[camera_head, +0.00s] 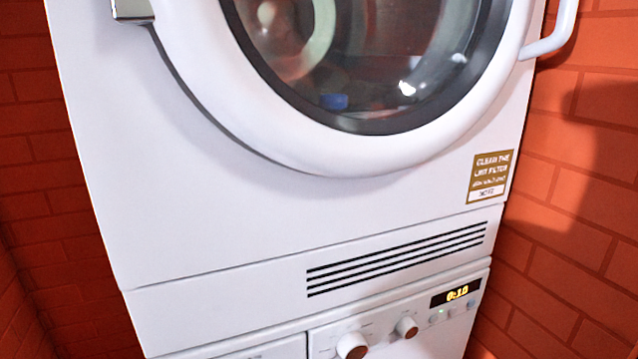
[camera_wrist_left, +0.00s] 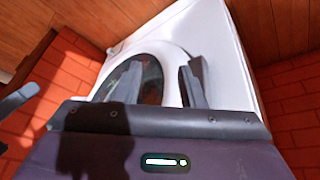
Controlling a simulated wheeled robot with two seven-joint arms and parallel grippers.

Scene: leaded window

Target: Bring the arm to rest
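My left gripper (camera_wrist_left: 162,76) shows in the left wrist view, its two dark fingers apart with nothing seen between them. Beyond the fingers is a white front-loading machine (camera_wrist_left: 210,35) with a round glass door (camera_wrist_left: 152,85). Neither arm shows in the head view. My right gripper is not seen in either view.
In the head view the white machine (camera_head: 190,205) fills the middle, its round door (camera_head: 300,150) shut with a white handle (camera_head: 553,38) at upper right. A lower unit with knobs and a lit display (camera_head: 456,293) stands beneath. Red brick walls (camera_head: 575,190) flank both sides.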

